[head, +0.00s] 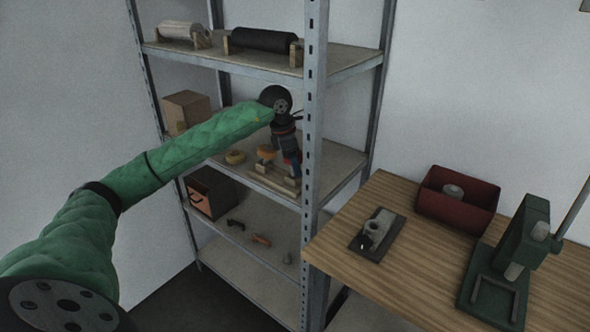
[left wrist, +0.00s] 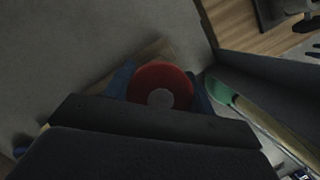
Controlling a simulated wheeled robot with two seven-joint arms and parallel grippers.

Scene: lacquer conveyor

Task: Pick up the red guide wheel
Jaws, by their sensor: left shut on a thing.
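The red guide wheel (left wrist: 160,82) shows in the left wrist view as a red disc with a pale grey centre. It sits between the two blue fingertips of my left gripper (left wrist: 162,88), which is shut on it. In the head view my left arm, in a green sleeve, reaches into the middle shelf bay. There the left gripper (head: 291,160) is low over the shelf board, and only a little red of the wheel shows beside the blue fingers. My right gripper is in neither view.
A metal post (head: 314,120) stands close right of the gripper. The wooden table (head: 400,265) bears a red bin (head: 458,200) and a green press (head: 510,265).

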